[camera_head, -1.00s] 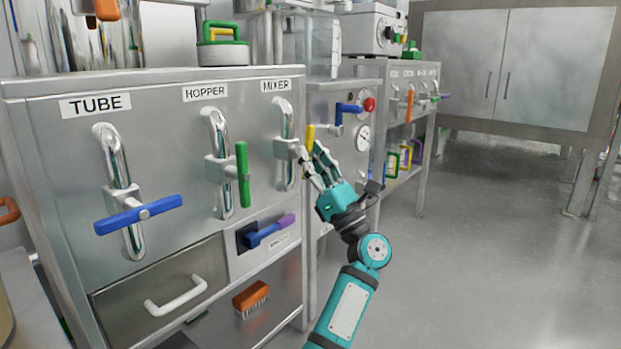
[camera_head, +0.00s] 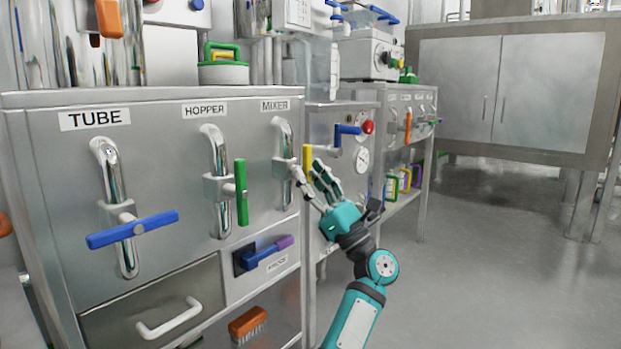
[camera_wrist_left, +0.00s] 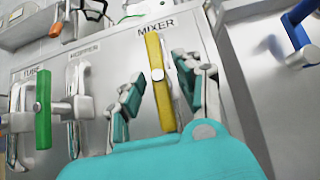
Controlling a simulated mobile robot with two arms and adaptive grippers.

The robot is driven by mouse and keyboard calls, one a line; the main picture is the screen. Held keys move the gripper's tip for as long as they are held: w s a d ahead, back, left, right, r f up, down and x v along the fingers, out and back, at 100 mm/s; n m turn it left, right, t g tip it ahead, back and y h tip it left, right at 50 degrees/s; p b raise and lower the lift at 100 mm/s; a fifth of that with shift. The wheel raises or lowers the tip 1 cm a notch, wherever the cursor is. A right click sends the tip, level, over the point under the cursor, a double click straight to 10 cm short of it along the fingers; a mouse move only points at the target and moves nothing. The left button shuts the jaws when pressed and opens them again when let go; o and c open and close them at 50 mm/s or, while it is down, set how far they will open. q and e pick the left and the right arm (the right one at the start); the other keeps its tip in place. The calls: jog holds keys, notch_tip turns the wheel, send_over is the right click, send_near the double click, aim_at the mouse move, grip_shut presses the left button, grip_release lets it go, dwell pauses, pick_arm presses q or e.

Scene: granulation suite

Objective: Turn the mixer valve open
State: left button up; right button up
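The mixer valve has a yellow handle (camera_head: 308,161) standing upright on a chrome pipe (camera_head: 284,140) under the MIXER label (camera_head: 275,105). In the left wrist view the handle (camera_wrist_left: 160,84) runs nearly vertical, leaning slightly. My left gripper (camera_head: 308,170) is just in front of it, partly covering its lower end. In the left wrist view the gripper's (camera_wrist_left: 165,88) fingers are spread, one on each side of the handle, with gaps visible. I cannot tell whether a finger touches it. My right gripper is not in view.
Left of the mixer are the green HOPPER handle (camera_head: 241,192), upright, and the blue TUBE handle (camera_head: 132,229), nearly level. A blue and purple switch (camera_head: 264,253) sits below. Floor at right is clear.

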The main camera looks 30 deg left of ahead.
pick_arm(q)
jog(key=shift+d, duration=0.1)
jog(key=v, duration=1.1)
jog(key=shift+d+f, duration=0.3)
